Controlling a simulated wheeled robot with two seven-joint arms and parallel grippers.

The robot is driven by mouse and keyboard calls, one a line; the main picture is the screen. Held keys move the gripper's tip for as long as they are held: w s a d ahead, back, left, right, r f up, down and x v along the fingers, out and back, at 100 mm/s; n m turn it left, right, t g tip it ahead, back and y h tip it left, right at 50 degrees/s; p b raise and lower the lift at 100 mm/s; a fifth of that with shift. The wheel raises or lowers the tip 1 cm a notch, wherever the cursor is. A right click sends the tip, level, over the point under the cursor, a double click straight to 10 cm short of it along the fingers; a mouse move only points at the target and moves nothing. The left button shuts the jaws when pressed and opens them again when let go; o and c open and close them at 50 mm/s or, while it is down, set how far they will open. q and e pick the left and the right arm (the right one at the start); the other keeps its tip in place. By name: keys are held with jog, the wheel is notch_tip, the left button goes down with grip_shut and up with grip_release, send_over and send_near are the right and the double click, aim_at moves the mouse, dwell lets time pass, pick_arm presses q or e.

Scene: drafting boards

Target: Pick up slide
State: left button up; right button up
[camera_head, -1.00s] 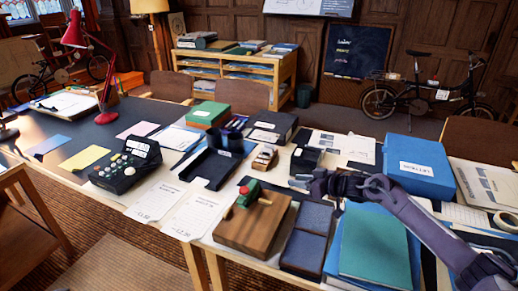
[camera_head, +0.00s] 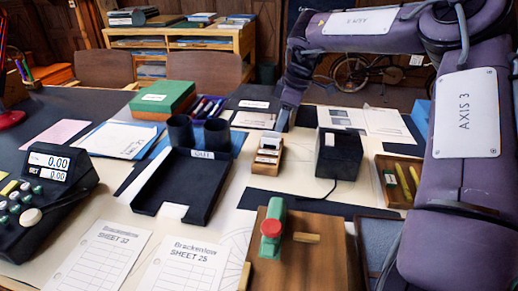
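A small wooden holder (camera_head: 264,169) stands on the drafting table in the head view. It holds several white-labelled pieces, which look like slides (camera_head: 268,152); I cannot tell them apart clearly. My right arm comes in from the right and bends down over the table. My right gripper (camera_head: 283,119) points down at the back edge of the holder, very near it. Whether it touches anything is unclear. Its fingers are small and dark, so their opening cannot be made out. My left gripper is out of view.
A black tray (camera_head: 181,190) and dark cups (camera_head: 217,136) stand left of the holder. A black box (camera_head: 338,153) with a cable stands to its right. A wooden block with a green and red piece (camera_head: 271,232) is in front. A green box (camera_head: 163,98) is behind left.

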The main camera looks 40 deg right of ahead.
aim_at(270, 146)
jog(key=shift+a+f, duration=0.15)
jog(key=shift+f, duration=0.35)
jog(key=x, duration=0.3)
jog(key=w+b+x, duration=0.1)
jog(key=x, duration=0.2)
jog(key=shift+w+a, duration=0.15)
grip_shut()
